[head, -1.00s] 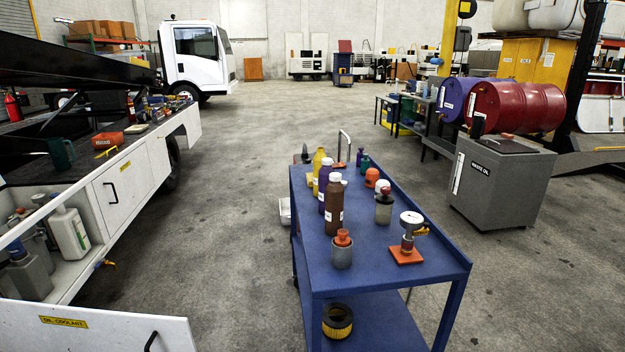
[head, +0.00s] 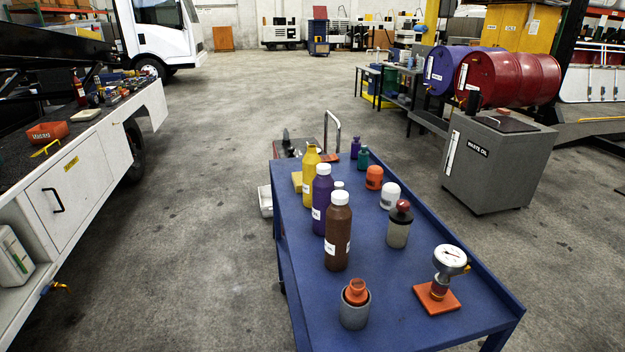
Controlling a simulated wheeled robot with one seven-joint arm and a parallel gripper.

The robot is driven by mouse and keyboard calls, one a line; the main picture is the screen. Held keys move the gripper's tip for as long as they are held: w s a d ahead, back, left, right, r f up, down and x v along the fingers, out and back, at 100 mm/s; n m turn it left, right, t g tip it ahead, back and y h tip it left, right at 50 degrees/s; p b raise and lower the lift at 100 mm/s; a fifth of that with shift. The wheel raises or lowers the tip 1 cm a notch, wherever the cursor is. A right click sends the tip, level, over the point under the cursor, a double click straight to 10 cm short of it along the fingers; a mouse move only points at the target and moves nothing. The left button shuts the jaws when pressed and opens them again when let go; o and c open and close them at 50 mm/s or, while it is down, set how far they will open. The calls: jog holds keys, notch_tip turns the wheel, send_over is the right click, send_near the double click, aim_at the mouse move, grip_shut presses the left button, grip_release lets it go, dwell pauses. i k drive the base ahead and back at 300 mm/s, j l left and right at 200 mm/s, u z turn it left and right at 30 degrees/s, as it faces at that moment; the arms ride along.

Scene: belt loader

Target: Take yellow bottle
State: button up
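The yellow bottle (head: 310,180) stands upright near the left edge of the blue cart's top (head: 375,285), toward its far end. A purple bottle (head: 321,205) with a white cap stands just in front of it and slightly covers its right side. A brown bottle (head: 338,235) stands nearer still, in the same row. My gripper is not in view.
The cart top also holds an orange-topped grey cup (head: 355,305), a gauge on an orange base (head: 443,280), and several small bottles and jars. A white service truck (head: 70,190) stands left, a grey waste oil tank (head: 495,165) right. Open concrete floor lies between.

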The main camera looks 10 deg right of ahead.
aim_at(311, 158)
jog(key=j+z, duration=0.1)
jog(key=z, duration=0.2)
jog(key=i+j+z, duration=0.45)
jog(key=j, duration=0.4)
jog(key=i+j+z, duration=0.2)
jog(key=j, duration=0.4)
jog(key=j+z, duration=0.25)
jog(key=j, duration=0.4)
jog(key=i+j, duration=0.1)
jog(key=j, duration=0.8)
jog(key=i+j, duration=0.1)
jog(key=j, duration=0.8)
jog(key=i+j, duration=0.1)
jog(key=j, duration=0.85)
jog(key=i+l+z, duration=0.05)
